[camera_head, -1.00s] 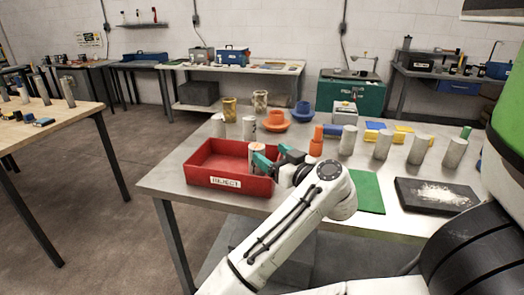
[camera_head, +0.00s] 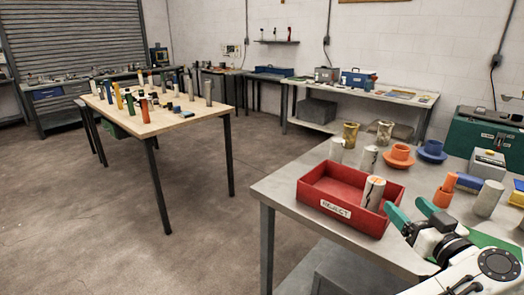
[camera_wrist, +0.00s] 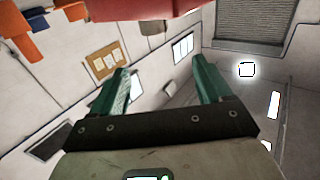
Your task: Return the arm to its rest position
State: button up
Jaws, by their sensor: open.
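My gripper (camera_head: 411,209) is at the right of the red REJECT tray (camera_head: 328,208) in the head view, its two green fingers spread apart. A pale cylinder with dark marks (camera_head: 373,192) leans slightly inside the tray, near its right end. In the wrist view my gripper (camera_wrist: 160,68) is open with nothing between the fingers. The red shape at the top of that view looks like the tray (camera_wrist: 130,9). My arm reaches in from the lower right; most of it is out of view.
The grey bench (camera_head: 277,195) holds pale cylinders, orange and blue round parts (camera_head: 431,151), an orange piece (camera_head: 445,191) and a grey box (camera_head: 487,164) near my gripper. A wooden table (camera_head: 160,121) with several cylinders stands left. Open floor (camera_head: 100,215) lies between.

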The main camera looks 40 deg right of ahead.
jog(key=w+n+y, duration=0.1)
jog(key=w+r+y, duration=0.1)
jog(key=w+n, duration=0.1)
jog(key=w, duration=0.1)
jog(key=shift+a+r+n+y, duration=0.15)
jog(key=shift+r+n+y, duration=0.15)
jog(key=shift+r+y, duration=0.1)
jog(key=w+a+f+n+g+y, duration=0.5)
jog(key=w+a+f, duration=0.4)
jog(key=a+f, duration=0.35)
jog(key=s+a+f+g+y, duration=0.1)
jog(key=s+a+f+g, duration=0.15)
jog(key=a+f, duration=0.55)
jog(key=s+a+f+g+y, duration=0.2)
jog(key=s+a+f, duration=0.3)
jog(key=a, duration=0.5)
jog(key=s+d+f+g+p, duration=0.1)
jog(key=s+f+g+p, duration=0.1)
jog(key=s, duration=0.6)
jog(key=shift+s+d+f+m+g+h+p, duration=0.2)
jog(key=shift+f+m+g+h+p, duration=0.15)
jog(key=shift+g+p, duration=0.55)
